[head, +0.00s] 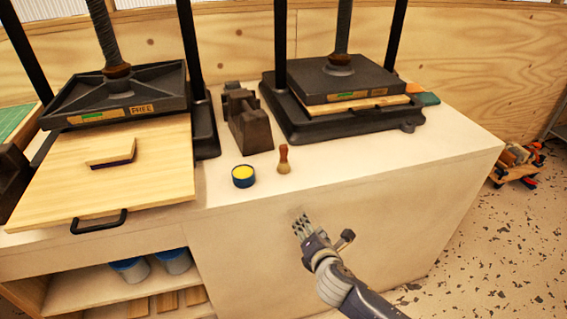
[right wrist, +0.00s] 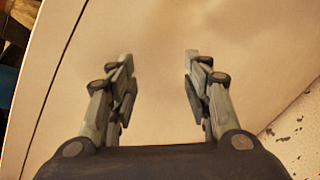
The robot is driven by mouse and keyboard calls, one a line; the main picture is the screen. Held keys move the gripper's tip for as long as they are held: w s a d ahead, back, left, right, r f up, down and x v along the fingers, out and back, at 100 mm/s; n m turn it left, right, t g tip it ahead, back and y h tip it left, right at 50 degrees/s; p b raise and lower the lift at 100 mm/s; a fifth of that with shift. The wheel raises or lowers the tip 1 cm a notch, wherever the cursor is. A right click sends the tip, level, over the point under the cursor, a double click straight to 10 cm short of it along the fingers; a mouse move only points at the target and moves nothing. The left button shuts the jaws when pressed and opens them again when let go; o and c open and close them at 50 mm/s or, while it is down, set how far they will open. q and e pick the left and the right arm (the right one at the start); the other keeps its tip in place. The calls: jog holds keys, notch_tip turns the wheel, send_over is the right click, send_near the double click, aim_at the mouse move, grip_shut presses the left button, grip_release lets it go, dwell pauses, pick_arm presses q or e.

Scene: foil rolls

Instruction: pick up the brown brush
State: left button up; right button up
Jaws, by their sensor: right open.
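The brown brush (head: 284,160) stands upright on the pale bench top, near its front edge, with a reddish-brown handle above and a paler lower part. My right gripper (head: 301,224) is in front of the bench, nearer to me than the brush and apart from it. In the right wrist view the right gripper (right wrist: 157,70) is open, its two fingers spread with nothing between them. The brush does not show in the right wrist view. My left gripper is not in view.
A dark tin with yellow contents (head: 243,183) stands just left of the brush. A dark block-like stand (head: 248,125) is behind them. Two black presses (head: 335,80) flank this area, the left one with a wooden board (head: 150,190). The bench top (head: 400,150) right of the brush is clear.

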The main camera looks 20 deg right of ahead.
jog(key=r+n, duration=0.1)
jog(key=r, duration=0.2)
jog(key=a+r+n+t, duration=0.1)
jog(key=r, duration=0.2)
jog(key=r+n+t, duration=0.1)
jog(key=r, duration=0.3)
jog(key=shift+w+a, duration=0.2)
jog(key=shift+a, duration=0.15)
jog(key=n+t+y, duration=0.1)
jog(key=n+t, duration=0.2)
jog(key=n, duration=0.4)
send_near(285, 156)
jog(key=shift+n, duration=0.4)
jog(key=w, duration=0.5)
jog(key=shift+w+d+r, duration=0.2)
jog(key=shift+d+r, duration=0.1)
jog(key=shift+w+a+f, duration=0.1)
jog(key=shift+w, duration=1.4)
jog(key=shift+w+f, duration=0.1)
jog(key=shift+w, duration=1.4)
jog(key=shift+c, duration=0.2)
grip_shut()
